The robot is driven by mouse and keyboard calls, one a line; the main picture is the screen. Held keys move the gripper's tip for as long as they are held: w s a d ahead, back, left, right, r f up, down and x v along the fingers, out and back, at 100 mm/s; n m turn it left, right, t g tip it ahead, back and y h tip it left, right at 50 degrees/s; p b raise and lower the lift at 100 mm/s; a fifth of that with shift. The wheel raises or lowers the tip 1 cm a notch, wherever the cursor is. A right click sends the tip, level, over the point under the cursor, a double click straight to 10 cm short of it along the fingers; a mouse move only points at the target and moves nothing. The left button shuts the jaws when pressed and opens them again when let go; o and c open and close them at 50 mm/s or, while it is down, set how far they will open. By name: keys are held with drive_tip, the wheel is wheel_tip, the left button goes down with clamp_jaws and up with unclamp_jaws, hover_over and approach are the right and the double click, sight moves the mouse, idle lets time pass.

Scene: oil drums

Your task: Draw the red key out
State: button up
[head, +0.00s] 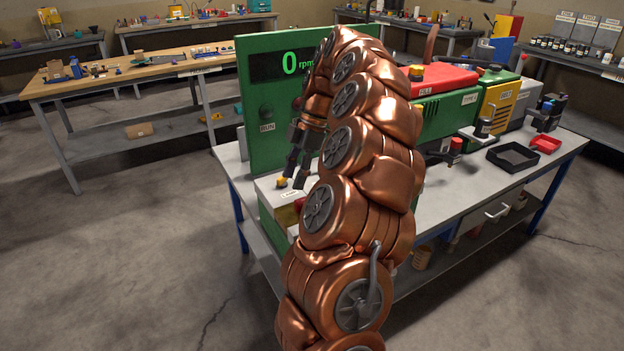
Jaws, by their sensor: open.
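My copper-coloured arm rises through the middle of the head view and bends over at the top. My gripper (295,174) hangs fingers down, open, in front of the green panel (262,150) with the "0 rpm" display. It is above the pale top of a green box (272,190) with a small yellow knob (281,182). A small dark red part (298,204) shows on the box below the gripper, partly behind my arm. I cannot tell whether it is the red key. Nothing is visible between the fingers.
A wooden bench (130,78) stands behind at left. The floor at left is clear.

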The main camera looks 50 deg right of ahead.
sight(303, 198)
drive_tip(key=shift+n, duration=0.3)
drive_tip(key=d, duration=0.1)
drive_tip(key=s+d+f, duration=0.1)
drive_tip(key=d, duration=0.1)
drive_tip(key=d+f, duration=0.1)
drive_tip(key=shift+s+d, duration=0.25)
drive_tip(key=shift+d, duration=0.05)
drive_tip(key=shift+p+x, duration=0.65)
drive_tip(key=shift+x, duration=3.2)
drive_tip(key=shift+w, duration=0.1)
clamp_jaws()
